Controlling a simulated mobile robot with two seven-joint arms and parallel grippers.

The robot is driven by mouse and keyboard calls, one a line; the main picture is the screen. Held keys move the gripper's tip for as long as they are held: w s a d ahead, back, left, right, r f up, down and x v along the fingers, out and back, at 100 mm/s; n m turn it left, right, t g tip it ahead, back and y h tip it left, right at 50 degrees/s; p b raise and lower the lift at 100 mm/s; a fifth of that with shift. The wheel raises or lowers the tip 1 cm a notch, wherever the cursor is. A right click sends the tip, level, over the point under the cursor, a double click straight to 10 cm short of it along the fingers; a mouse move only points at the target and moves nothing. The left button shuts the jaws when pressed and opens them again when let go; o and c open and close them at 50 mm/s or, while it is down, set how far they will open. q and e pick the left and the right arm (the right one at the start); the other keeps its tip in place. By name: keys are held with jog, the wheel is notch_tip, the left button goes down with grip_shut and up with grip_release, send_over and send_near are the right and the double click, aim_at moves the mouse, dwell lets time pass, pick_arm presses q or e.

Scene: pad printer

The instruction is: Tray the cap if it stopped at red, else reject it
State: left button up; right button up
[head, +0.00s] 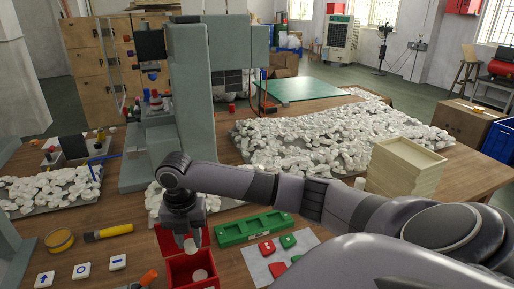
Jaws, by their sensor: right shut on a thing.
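My right gripper (188,236) reaches in from the right and points down over an open red box (177,272) at the front. It is shut on a small white cap (191,246), which is partly hidden by the fingers. Another white round piece (199,275) lies inside the red box. A green tray (254,228) with round recesses lies to the right of the box. The pad printer (192,90) stands behind, with coloured parts (155,101) at its front. My left gripper is not in view.
Heaps of white caps (320,135) and stacked wooden trays (405,166) fill the back right.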

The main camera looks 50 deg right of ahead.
aim_at(192, 252)
jog(key=shift+f, duration=2.65)
jog(key=o, duration=0.9)
jog(key=shift+o, duration=0.2)
jog(key=shift+r, duration=3.65)
jog(key=shift+f, duration=0.1)
